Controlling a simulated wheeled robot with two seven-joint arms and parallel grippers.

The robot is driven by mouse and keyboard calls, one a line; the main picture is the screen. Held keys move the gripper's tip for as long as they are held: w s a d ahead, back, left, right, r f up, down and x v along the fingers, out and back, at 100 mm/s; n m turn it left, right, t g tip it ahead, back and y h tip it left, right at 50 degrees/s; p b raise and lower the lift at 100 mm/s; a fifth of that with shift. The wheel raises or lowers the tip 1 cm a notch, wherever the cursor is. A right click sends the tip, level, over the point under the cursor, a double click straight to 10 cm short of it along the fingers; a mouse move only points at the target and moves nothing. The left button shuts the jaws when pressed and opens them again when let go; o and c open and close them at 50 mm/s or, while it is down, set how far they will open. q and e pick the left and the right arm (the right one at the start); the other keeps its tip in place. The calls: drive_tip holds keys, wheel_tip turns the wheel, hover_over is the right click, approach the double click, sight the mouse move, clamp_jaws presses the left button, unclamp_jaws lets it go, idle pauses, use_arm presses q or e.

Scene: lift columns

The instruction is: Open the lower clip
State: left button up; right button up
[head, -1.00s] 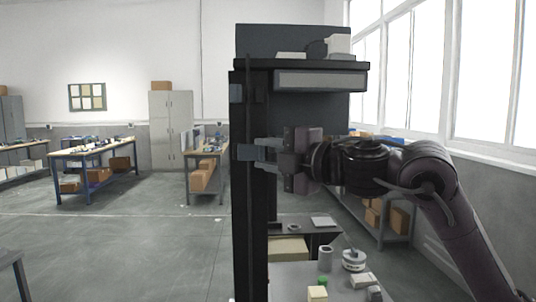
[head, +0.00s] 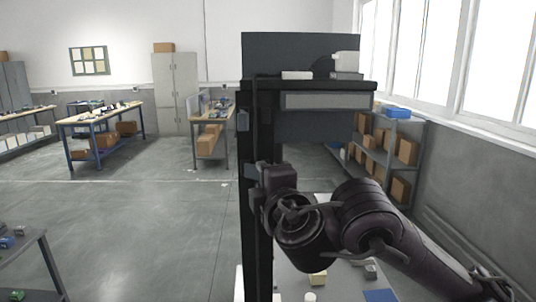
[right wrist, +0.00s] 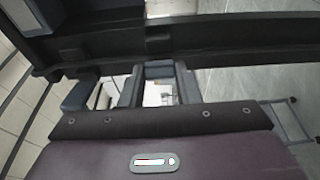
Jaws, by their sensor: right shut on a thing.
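A dark upright column (head: 257,235) stands in the middle of the head view. A small blue-grey upper clip (head: 243,120) sits on its left side. The lower clip (head: 251,171) is lower on the same column and mostly hidden by my right gripper (head: 263,180). In the right wrist view, a blue-grey U-shaped piece, seemingly the lower clip (right wrist: 160,70), lies between the fingers of my right gripper (right wrist: 160,88), which are shut on it. The dark column runs across behind it. I cannot tell how far the clip is turned. My left gripper is out of view.
A dark shelf (head: 310,86) with a grey panel tops the column. Small items, including a yellowish block (head: 318,279), lie on a grey surface below, near my right arm. Workbenches stand far left. Open floor (head: 150,225) lies left of the column.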

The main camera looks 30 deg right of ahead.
drive_tip(key=shift+a+m+g+h+p, duration=0.45)
drive_tip(key=shift+m+h+p, duration=0.25)
drive_tip(key=shift+h+p, duration=0.4)
drive_tip(key=shift+f, duration=0.1)
drive_tip(key=o, duration=1)
